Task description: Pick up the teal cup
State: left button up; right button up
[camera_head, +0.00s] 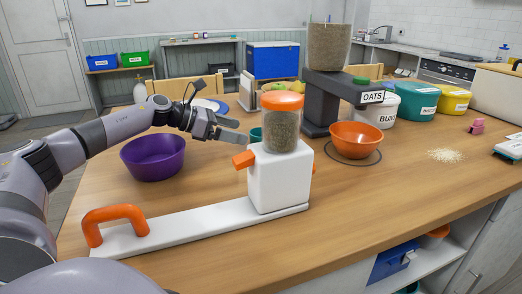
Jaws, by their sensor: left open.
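A teal cup (255,134) stands on the wooden table, mostly hidden behind the white dispenser (275,180) with its orange lid and clear jar of grain. Only a small part of the cup's left side shows. My left gripper (241,130) reaches in from the left, open, its two fingers pointing right toward the cup. The fingertips are close to the cup's left side; I cannot tell whether they touch it. Nothing shows between the fingers. My right gripper is not in view.
A purple bowl (153,158) sits below my left forearm. The dispenser's long white base with an orange handle (115,217) lies in front. A dark OATS dispenser (322,105) and an orange bowl (356,138) stand to the right. The table's right front is clear.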

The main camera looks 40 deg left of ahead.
aim_at(256, 138)
pick_arm(q)
jog(key=shift+w+d+f, duration=0.15)
jog(key=shift+w+d, duration=0.3)
jog(key=shift+w, duration=0.15)
jog(key=shift+s+f+p+x, duration=0.15)
jog(key=shift+p+x, duration=0.3)
jog(key=shift+x, duration=0.9)
jog(key=shift+s+f+p+x, duration=0.15)
jog(key=shift+p+x, duration=0.25)
jog(key=shift+x, duration=0.9)
jog(key=shift+d, duration=0.2)
jog(key=c, duration=1)
